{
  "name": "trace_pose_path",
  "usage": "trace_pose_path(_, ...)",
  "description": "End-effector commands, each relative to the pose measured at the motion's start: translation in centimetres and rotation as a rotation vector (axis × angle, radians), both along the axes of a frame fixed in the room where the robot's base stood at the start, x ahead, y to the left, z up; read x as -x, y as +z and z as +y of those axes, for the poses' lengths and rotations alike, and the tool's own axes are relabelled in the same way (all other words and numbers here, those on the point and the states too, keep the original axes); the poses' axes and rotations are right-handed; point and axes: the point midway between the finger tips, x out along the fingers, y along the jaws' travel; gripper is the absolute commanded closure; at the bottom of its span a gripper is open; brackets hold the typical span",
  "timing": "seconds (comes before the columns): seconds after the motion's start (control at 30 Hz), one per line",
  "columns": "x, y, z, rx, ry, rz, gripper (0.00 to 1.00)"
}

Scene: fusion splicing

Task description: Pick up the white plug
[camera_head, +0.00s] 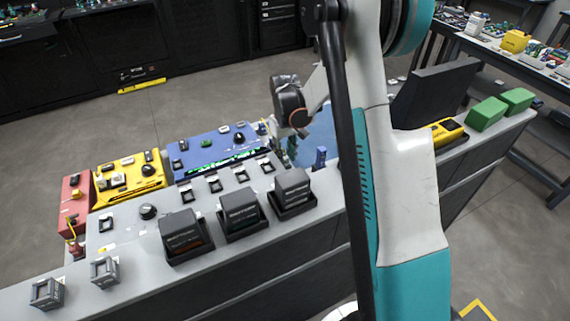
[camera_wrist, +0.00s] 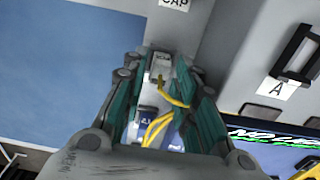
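A blue panel (camera_head: 213,147), a yellow panel (camera_head: 128,176) and a red panel (camera_head: 75,203) stand to the left. Black boxes (camera_head: 240,213) line the front of the grey bench. A blue mat (camera_wrist: 60,70) lies beside the gripper. A "CAP" label (camera_wrist: 174,4) is ahead.

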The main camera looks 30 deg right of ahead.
Motion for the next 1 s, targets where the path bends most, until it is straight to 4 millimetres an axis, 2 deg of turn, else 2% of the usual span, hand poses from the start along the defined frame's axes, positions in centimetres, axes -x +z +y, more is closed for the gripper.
trace_pose_path(0.03,-0.01,-1.11,0.00,0.000,0.000,0.000,0.73)
trace_pose_path(0.1,0.00,-1.77,0.00,0.000,-0.001,0.000,0.73)
trace_pose_path(0.37,0.03,-1.92,0.00,0.000,-0.001,0.000,0.73)
trace_pose_path(0.47,0.03,-1.91,0.00,0.000,-0.001,0.000,0.96)
trace_pose_path(0.5,0.02,-1.91,0.00,0.000,-0.001,0.000,1.00)
trace_pose_path(0.87,0.02,-1.80,0.00,0.000,-0.001,0.000,1.00)
trace_pose_path(1.0,0.02,-1.07,0.00,0.000,-0.001,0.000,1.00)
